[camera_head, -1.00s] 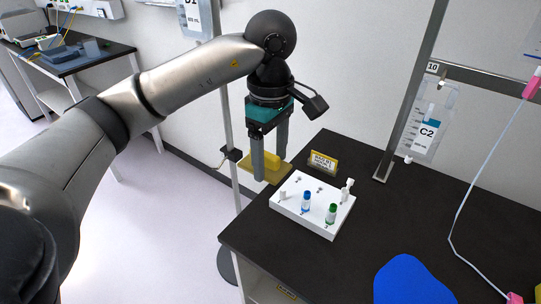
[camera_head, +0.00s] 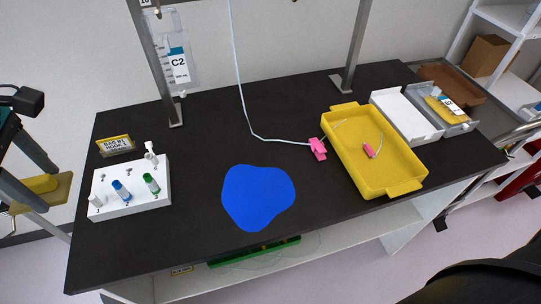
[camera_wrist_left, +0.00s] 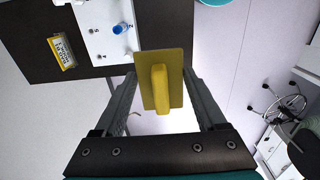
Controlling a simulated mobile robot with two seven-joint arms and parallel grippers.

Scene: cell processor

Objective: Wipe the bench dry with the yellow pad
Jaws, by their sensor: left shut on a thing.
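My left gripper (camera_head: 38,178) is at the far left of the head view, beyond the bench's left end. It is shut on the yellow pad (camera_head: 58,188); the wrist view shows the pad (camera_wrist_left: 174,66) with its raised grip (camera_wrist_left: 160,88) between the two fingers. A flat blue patch (camera_head: 258,197), like spilled liquid, lies near the front middle of the dark bench (camera_head: 210,135). The pad is well apart from the patch. My right gripper does not show.
A white rack (camera_head: 150,192) with capped vials and a yellow sign (camera_head: 115,144) stand at the bench's left. A yellow tray (camera_head: 376,186) stands right of the patch, near a pink clamp (camera_head: 318,148) on a tube. A white tray (camera_head: 405,115) and a bag C2 (camera_head: 179,66) are behind.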

